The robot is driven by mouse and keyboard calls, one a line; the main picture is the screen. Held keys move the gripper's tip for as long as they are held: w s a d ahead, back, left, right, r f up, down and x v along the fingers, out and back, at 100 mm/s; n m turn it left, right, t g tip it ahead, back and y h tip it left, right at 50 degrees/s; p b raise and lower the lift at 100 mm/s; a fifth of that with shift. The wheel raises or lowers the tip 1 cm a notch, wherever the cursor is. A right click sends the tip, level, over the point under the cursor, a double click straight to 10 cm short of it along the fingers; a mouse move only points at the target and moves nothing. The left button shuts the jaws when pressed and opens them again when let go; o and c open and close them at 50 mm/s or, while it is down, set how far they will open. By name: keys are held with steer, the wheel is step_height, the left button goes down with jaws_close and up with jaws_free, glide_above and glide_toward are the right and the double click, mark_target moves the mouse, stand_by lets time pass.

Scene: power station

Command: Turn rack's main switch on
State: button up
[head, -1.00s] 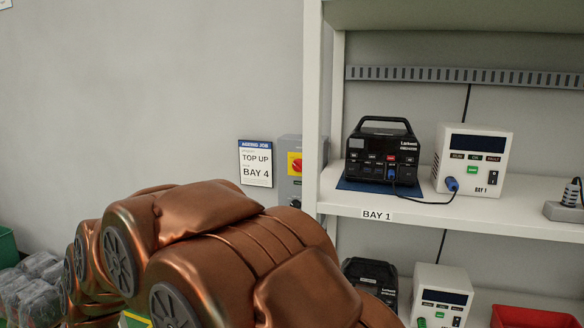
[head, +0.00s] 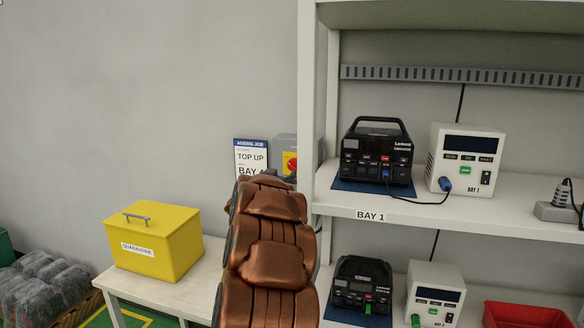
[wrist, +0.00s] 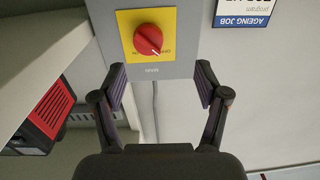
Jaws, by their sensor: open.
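The main switch is a red rotary knob on a yellow plate (head: 290,163), on a grey box (head: 284,146) fixed to the wall just left of the rack. In the head view my copper-coloured arm hides the gripper and the lower part of the box.
The white rack (head: 307,130) stands right of the switch, with a black power unit (head: 376,155) and a white bay unit (head: 465,160) on its shelf. A job sign (head: 250,156) hangs left of the box. A yellow quarantine box (head: 153,242) sits on a low bench.

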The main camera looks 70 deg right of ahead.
mark_target(292, 167)
steer(key=shift+g, duration=0.3)
steer(key=shift+s+d+p, duration=0.15)
steer(key=shift+d+p, duration=0.5)
steer(key=shift+d, duration=1.5)
steer(key=shift+s+d+p, duration=0.15)
steer(key=shift+d+p, duration=0.45)
steer(key=shift+d, duration=1.55)
steer(key=c, duration=1.2)
